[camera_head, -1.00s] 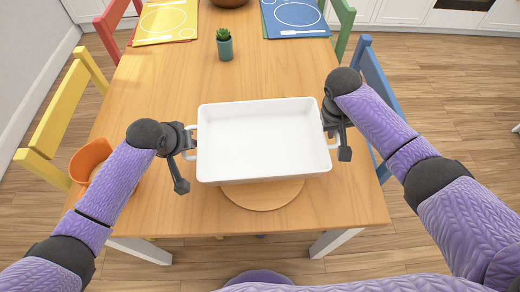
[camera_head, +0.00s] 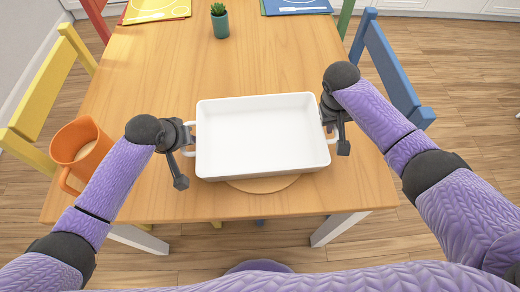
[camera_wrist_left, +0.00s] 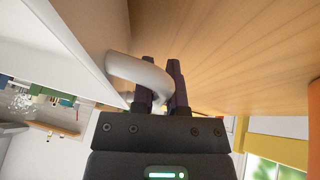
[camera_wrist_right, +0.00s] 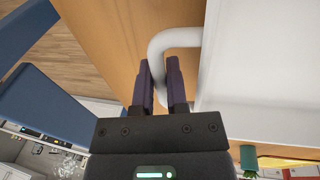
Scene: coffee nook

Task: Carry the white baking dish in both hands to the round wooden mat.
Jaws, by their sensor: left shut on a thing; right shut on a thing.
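The white baking dish (camera_head: 262,136) is empty and looks level, held between my two grippers over the near part of the wooden table. My left gripper (camera_head: 188,142) is shut on the dish's left handle; the left wrist view shows the white handle (camera_wrist_left: 143,72) between its fingers (camera_wrist_left: 161,88). My right gripper (camera_head: 333,122) is shut on the right handle, which also shows in the right wrist view (camera_wrist_right: 172,40) by its fingers (camera_wrist_right: 160,85). The round wooden mat (camera_head: 264,184) lies on the table below the dish's near edge. Most of it is hidden by the dish.
An orange mug (camera_head: 80,150) stands at the table's left edge, close to my left forearm. A small potted plant (camera_head: 220,22) and placemats (camera_head: 157,10) are at the far end. A blue chair (camera_head: 385,70) is at the right, a yellow chair (camera_head: 45,90) at the left.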

